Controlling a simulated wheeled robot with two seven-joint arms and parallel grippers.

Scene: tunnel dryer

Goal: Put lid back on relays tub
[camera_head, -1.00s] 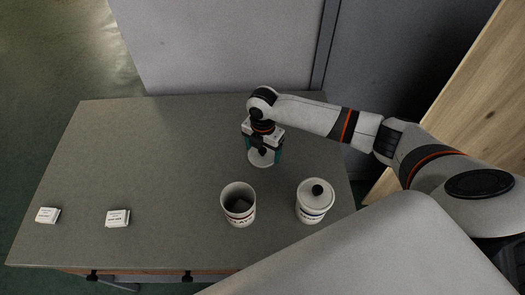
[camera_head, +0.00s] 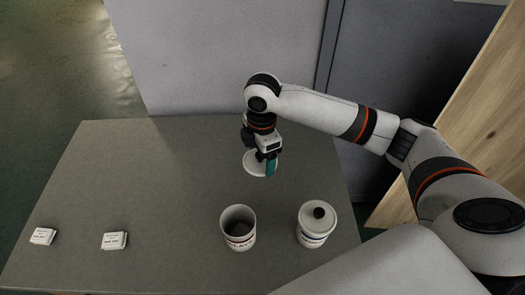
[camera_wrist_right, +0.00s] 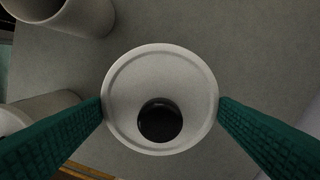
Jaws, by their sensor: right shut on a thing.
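The open relays tub (camera_head: 239,243) is a white cylinder with a dark interior and a partly readable "LAY" label. It stands upright near the table's front. The lid (camera_head: 252,165) is a round white disc with a black knob, which shows in the right wrist view (camera_wrist_right: 160,73). My right gripper (camera_head: 265,160) is shut on the lid, with its teal fingers at opposite sides of the rim. It holds the lid behind the open tub and apart from it. My left gripper is not in view.
A second white tub (camera_head: 312,232) with a black-knobbed lid on stands right of the open tub. Two small white labelled packets (camera_head: 42,236) and (camera_head: 114,240) lie at the left of the grey table (camera_head: 150,180). The table's middle-left is clear. A grey wall rises behind.

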